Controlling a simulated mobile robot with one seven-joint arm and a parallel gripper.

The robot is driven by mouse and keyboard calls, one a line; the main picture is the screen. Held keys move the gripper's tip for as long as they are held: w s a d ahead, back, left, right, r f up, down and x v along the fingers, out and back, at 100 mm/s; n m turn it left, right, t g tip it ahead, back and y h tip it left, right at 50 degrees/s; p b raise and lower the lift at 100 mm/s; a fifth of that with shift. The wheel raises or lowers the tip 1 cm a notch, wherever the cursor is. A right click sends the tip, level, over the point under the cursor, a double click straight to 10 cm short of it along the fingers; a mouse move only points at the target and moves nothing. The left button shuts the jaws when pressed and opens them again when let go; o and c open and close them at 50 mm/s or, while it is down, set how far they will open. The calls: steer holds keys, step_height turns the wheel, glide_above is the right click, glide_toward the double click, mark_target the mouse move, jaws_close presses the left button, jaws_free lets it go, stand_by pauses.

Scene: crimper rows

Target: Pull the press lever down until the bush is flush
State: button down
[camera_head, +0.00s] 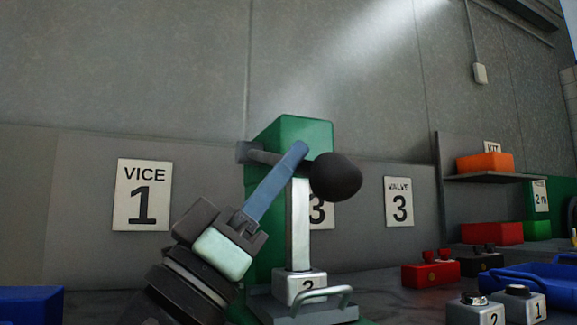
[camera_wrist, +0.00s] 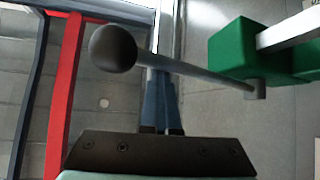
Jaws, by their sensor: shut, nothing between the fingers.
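The green press (camera_head: 300,128) stands in the middle of the head view. Its lever (camera_head: 266,157) sticks out roughly level and ends in a dark ball knob (camera_head: 335,177). The knob (camera_wrist: 113,48) and lever rod (camera_wrist: 215,80) also show in the wrist view. My gripper (camera_head: 300,149) is shut and empty, its blue fingers crossing in front of the rod in the head view, close to the knob. In the wrist view the rod crosses over my fingers (camera_wrist: 162,82); contact is unclear. I cannot make out the bush.
A metal handle (camera_head: 322,300) sits low in front of the press. To the right are numbered blocks (camera_head: 474,311), a red box (camera_head: 430,274), a blue tray (camera_head: 535,287) and a shelf (camera_head: 490,178) with an orange box. A blue box (camera_head: 30,305) is at lower left.

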steer(key=shift+w+d+f, duration=0.2)
steer(key=shift+w+f, duration=0.15)
steer(key=shift+f, duration=0.35)
steer(key=shift+s+a+f, duration=0.1)
steer(key=shift+a+f, duration=0.15)
steer(key=s+a+r+v, duration=0.1)
steer(key=v, duration=1.1)
steer(key=w+d+r+n+t+y+p, duration=0.2)
steer(key=w+d+n+t+y+p, duration=0.35)
steer(key=y, duration=0.55)
steer(key=s+r+n+t+y+p, duration=0.25)
steer(key=s+r+t+y, duration=0.35)
steer(key=s+r+y, duration=0.5)
step_height(320, 180, up, 34)
steer(key=w+y+p, duration=0.1)
steer(key=p, duration=3.5)
steer(key=shift+w+a+r+m+p, duration=0.25)
steer(key=shift+a+m+p, duration=0.05)
steer(key=shift+a+m, duration=0.15)
